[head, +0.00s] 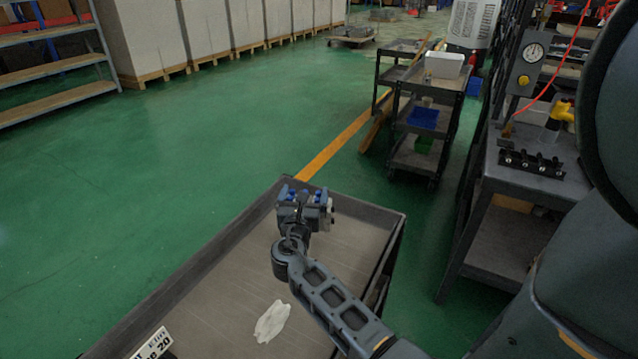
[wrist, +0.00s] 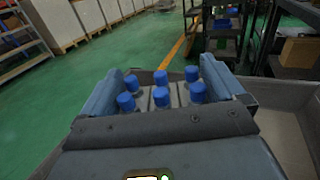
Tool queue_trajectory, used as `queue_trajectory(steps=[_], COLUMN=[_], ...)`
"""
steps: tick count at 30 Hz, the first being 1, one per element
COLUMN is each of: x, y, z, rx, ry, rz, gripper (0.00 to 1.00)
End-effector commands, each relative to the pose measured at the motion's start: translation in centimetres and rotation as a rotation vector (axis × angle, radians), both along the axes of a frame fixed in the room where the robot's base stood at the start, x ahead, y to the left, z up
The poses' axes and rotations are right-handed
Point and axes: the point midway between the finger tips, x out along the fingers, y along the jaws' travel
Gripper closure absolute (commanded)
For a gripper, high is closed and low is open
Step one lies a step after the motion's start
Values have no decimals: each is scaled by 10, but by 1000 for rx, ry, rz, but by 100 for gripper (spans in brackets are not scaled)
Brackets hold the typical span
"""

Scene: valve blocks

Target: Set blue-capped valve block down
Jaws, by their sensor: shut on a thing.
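The blue-capped valve block (head: 299,197) is a grey metal block with several blue caps. My gripper (head: 304,200) is shut on it at the far end of the dark grey cart tray (head: 225,298). In the wrist view the valve block (wrist: 166,98) sits between the two blue-grey fingers of my gripper (wrist: 165,80), caps upward. Its underside is hidden, so I cannot tell whether it touches the tray floor.
A crumpled white cloth (head: 272,321) lies on the tray, with a printed label (head: 152,345) at its near left. A workbench (head: 530,178) at right holds a black valve block (head: 531,163). A shelved cart (head: 425,118) stands behind. Much of the tray floor is clear.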

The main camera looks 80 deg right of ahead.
Motion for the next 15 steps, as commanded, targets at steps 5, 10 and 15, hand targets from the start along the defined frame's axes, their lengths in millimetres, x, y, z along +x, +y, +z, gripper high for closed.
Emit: queue_trajectory(steps=[5, 10, 15], x=[16, 21, 21], y=[14, 19, 19], z=[-9, -13, -30], rx=[-5, -8, -6], ry=[-4, -3, -1], rz=[0, -2, -3], gripper=[89, 89, 89])
